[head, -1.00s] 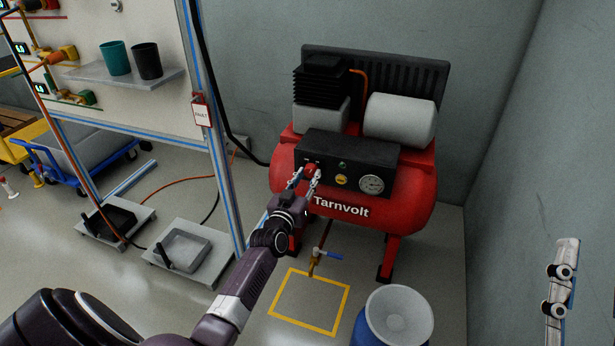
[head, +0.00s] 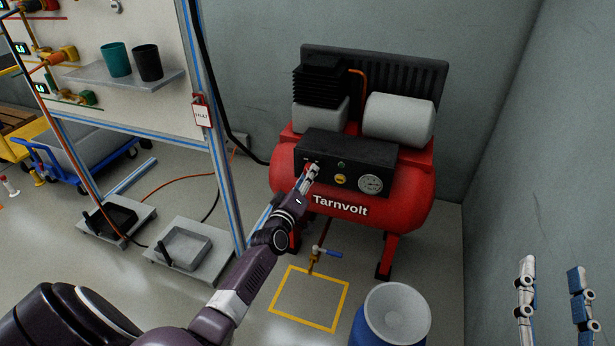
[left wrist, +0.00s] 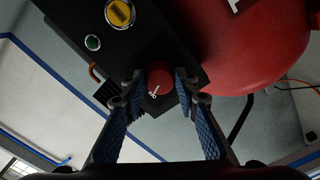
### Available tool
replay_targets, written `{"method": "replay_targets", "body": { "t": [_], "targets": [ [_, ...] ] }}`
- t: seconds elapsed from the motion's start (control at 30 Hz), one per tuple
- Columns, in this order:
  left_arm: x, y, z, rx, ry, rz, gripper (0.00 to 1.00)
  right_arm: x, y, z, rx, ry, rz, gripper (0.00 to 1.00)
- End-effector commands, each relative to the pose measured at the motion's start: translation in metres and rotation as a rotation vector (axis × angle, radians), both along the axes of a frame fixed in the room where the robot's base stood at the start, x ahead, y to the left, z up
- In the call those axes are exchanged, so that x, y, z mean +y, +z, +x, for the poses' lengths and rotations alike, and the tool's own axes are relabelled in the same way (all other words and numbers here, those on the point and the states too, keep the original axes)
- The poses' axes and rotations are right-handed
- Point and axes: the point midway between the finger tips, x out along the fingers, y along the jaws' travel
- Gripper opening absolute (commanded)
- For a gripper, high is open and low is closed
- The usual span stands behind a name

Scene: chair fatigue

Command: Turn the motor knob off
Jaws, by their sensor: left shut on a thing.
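The motor knob (left wrist: 158,82) is a round red knob with a white pointer line, on the black control panel (head: 350,152) of the red compressor marked Tarnvolt (head: 400,205). Small white lettering by the pointer is too blurred to read. My left gripper (head: 312,172) is at the panel's left part, its fingers closed around the knob's sides. In the left wrist view the knob sits between the two blue-padded fingertips. In the head view the gripper mostly hides the knob. My right gripper (head: 553,280) is at the lower right, fingers apart and empty, far from the panel.
Beside the knob are a green button (head: 341,163), a yellow round control (head: 341,179) and a pressure gauge (head: 371,183). A blue drum (head: 372,328) stands in front of the compressor. A board frame (head: 217,150) stands left; a wall is at right.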

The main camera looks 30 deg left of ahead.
Motion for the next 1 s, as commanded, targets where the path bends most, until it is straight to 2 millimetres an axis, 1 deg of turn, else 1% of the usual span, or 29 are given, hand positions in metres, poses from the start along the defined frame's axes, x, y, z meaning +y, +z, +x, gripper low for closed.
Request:
{"method": "replay_targets", "body": {
  "t": [0.3, 0.8, 0.83, 0.9, 1.0],
  "targets": [
    [0.0005, 0.0007, 0.0000, -0.026, 0.001, -0.106, 0.04, -0.0004, 0.0006, -0.0002, -0.003, -0.001, 0.001, 0.40],
    [0.0006, 0.0008, 0.0000, -0.031, 0.002, -0.125, 0.04, -0.0002, 0.0010, -0.0004, -0.005, 0.000, 0.001, 0.40],
    [0.0006, 0.0008, 0.0000, -0.031, 0.002, -0.125, 0.29, -0.0002, 0.0010, -0.0004, -0.005, 0.000, 0.001, 0.40],
    [0.0006, 0.0008, 0.0000, -0.031, 0.002, -0.124, 0.37, -0.0002, 0.0010, -0.0004, -0.005, 0.000, 0.001, 0.40],
    [0.0004, 0.0007, 0.0000, -0.030, 0.001, -0.124, 0.46, -0.0001, 0.0009, -0.0004, -0.005, 0.000, 0.001, 0.40]
  ]
}}
